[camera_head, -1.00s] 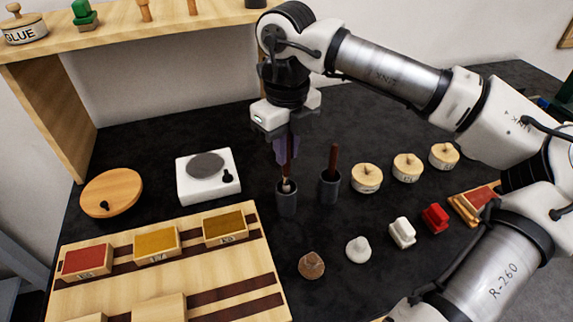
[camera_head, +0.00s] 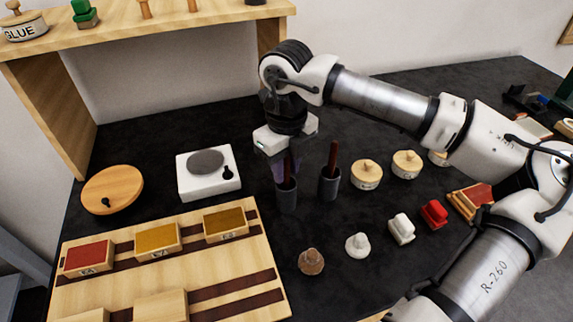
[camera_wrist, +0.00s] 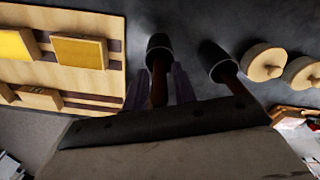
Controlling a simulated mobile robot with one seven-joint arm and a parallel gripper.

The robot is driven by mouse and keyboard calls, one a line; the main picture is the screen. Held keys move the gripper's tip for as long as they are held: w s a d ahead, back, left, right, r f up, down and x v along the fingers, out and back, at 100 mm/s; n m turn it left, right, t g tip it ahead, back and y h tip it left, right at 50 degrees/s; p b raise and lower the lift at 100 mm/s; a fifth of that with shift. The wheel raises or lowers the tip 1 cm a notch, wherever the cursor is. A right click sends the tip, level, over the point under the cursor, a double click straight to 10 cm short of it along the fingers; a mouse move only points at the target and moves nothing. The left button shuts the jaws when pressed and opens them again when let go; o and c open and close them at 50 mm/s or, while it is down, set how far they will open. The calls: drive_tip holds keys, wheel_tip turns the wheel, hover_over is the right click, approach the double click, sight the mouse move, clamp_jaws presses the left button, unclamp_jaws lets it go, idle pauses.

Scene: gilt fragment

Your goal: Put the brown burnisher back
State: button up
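A brown-handled burnisher (camera_head: 287,167) stands in the left dark cup (camera_head: 287,198), handle up, tip hidden inside. A second brown-handled tool (camera_head: 333,155) stands in the right dark cup (camera_head: 329,188). My gripper (camera_head: 276,168) is just behind the left burnisher, its purple fingers partly hidden by the handle and cup. In the wrist view the fingers stand apart, with the left burnisher's handle (camera_wrist: 158,93) showing between them and gaps on both sides. The left cup (camera_wrist: 158,42) and right cup (camera_wrist: 212,54) also show there.
A wooden tray (camera_head: 190,265) holds coloured boxes in front.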

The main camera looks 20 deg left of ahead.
drive_tip(key=shift+o, duration=0.7)
drive_tip(key=shift+r, duration=0.25)
wheel_tip(320, 180, up, 12)
drive_tip(key=shift+f+b, duration=0.1)
drive_tip(key=shift+b, duration=0.45)
